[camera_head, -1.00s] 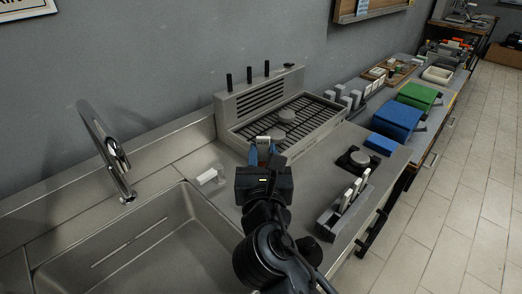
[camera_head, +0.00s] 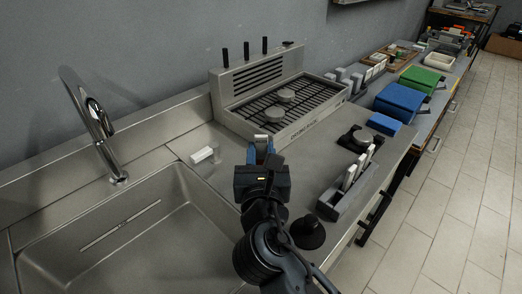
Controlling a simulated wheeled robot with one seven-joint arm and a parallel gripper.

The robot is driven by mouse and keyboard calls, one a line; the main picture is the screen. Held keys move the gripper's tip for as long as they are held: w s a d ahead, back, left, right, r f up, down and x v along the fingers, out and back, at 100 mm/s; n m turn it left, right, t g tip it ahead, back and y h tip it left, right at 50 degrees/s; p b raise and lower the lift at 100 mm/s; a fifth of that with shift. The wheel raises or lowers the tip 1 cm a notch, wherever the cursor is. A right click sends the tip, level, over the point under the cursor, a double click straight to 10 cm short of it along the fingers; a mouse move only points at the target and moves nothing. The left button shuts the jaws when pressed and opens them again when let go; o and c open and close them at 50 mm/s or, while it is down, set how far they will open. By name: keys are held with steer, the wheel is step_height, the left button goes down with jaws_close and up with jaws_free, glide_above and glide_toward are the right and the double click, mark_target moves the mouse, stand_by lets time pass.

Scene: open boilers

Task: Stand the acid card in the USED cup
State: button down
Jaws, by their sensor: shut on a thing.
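My gripper (camera_head: 261,152), with blue fingertips, is in the middle of the picture above the steel counter. It is shut on a small white card (camera_head: 261,138), whose top edge shows between the fingers; I cannot read any label. A pale, clear-looking holder with a white block (camera_head: 203,155) stands on the counter left of my gripper, by the sink. I cannot tell whether it is the USED cup. A grey rack (camera_head: 330,207) with several white upright cards (camera_head: 350,178) is to the right.
A grey slatted unit (camera_head: 297,129) with two round discs stands behind my gripper. The sink (camera_head: 110,240) is at left, with a tall tap (camera_head: 105,130). A dark round knob (camera_head: 308,232) is near the rack. Blue boxes (camera_head: 399,101) and a green box (camera_head: 421,78) are farther right.

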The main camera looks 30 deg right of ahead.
mark_target(261, 162)
steer(key=shift+f+b, duration=0.85)
steer(key=shift+f, duration=0.85)
steer(key=c, duration=0.8)
jaws_free()
steer(key=shift+s, duration=0.1)
steer(key=b+v, duration=0.1)
steer(key=v, duration=0.6)
steer(key=shift+s+a, duration=0.2)
steer(key=shift+s, duration=0.1)
